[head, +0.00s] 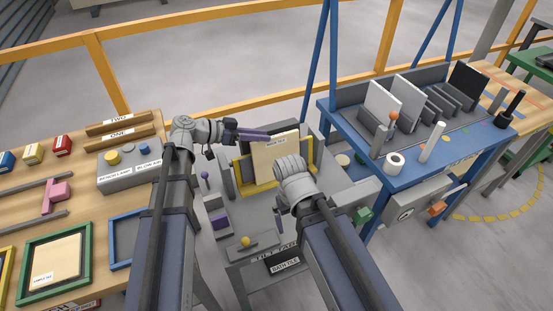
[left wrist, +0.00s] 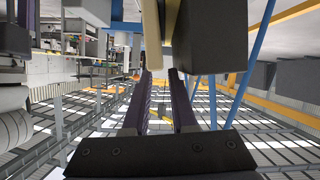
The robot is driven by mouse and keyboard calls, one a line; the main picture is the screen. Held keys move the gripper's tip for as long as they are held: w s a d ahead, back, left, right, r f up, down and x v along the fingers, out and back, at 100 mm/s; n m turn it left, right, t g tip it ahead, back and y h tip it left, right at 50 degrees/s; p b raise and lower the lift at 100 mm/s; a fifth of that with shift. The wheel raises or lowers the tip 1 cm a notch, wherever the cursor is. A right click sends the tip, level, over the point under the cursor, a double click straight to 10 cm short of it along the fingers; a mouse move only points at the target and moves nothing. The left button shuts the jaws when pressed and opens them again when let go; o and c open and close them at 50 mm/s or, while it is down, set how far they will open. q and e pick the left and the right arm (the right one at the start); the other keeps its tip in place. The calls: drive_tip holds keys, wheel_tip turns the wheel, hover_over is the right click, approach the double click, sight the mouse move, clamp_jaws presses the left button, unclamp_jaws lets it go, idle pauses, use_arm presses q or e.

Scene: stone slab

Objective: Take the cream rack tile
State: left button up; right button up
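A cream tile (head: 278,157) with a small label stands upright in a yellow-edged grey stand in the middle of the head view. My right wrist covers its lower right part. My left gripper (head: 268,136) reaches in from the left, its purple fingers at the tile's upper left in the picture. In the left wrist view the left gripper (left wrist: 162,73) is open with nothing between its fingers. A cream edge (left wrist: 151,40) shows just beyond its left fingertip; I cannot tell whether they touch.
A grey block (left wrist: 210,35) is close beyond the right fingertip in the left wrist view. A blue table (head: 385,178) at right carries a rack with a white tile (head: 381,104) and other plates. A wooden bench (head: 90,200) with trays and a button box (head: 128,170) stands at left.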

sight(275, 136)
use_arm(q)
drive_tip(key=b+x, duration=0.2)
drive_tip(key=x, duration=0.3)
drive_tip(key=shift+f, duration=0.2)
use_arm(e)
wheel_tip(275, 136, down, 2)
drive_tip(key=shift+f, duration=0.1)
use_arm(q)
clamp_jaws()
drive_tip(key=shift+r, duration=0.1)
idle(0.9)
